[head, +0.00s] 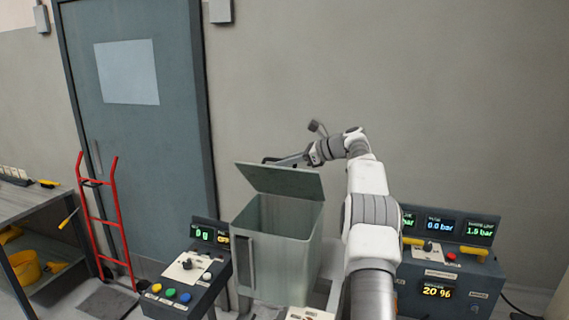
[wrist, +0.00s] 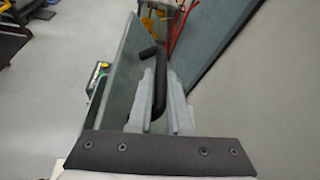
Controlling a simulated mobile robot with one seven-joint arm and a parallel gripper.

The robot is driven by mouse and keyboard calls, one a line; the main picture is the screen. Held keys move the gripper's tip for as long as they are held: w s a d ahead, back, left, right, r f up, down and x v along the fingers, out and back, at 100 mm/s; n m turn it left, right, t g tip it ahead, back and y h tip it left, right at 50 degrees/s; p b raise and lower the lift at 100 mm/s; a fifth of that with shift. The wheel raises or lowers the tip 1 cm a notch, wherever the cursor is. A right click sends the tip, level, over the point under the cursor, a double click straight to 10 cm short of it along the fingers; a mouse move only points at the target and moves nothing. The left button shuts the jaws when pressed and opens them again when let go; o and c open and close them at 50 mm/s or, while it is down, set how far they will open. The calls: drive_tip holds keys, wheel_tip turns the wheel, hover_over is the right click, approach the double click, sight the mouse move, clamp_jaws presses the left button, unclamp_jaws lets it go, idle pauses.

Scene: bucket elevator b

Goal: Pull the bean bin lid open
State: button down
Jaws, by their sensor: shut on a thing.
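The bean bin (head: 275,255) is a tall grey-green box in the middle of the head view. Its lid (head: 280,181) is raised and tilted up at the back, and the bin's opening shows below it. My gripper (head: 287,160) is at the upper edge of the lid, behind it. In the wrist view my gripper (wrist: 160,95) is shut on the black lid handle (wrist: 160,75), a bent bar between the two fingers. The lid (wrist: 128,75) shows there as a grey-green panel left of the fingers. The handle is mostly hidden in the head view.
A control console (head: 185,275) with coloured buttons stands left of the bin. Another console (head: 450,275) with displays and yellow handles stands to the right. A red hand truck (head: 105,215) leans by the grey door (head: 135,130). The wall behind my arm is bare.

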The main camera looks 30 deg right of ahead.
idle(0.3)
drive_tip(key=c, duration=1.1)
unclamp_jaws()
drive_tip(key=shift+s+d, duration=0.1)
drive_tip(key=v, duration=1.7)
drive_tip(key=shift+s, duration=0.15)
drive_tip(key=shift+d, duration=0.1)
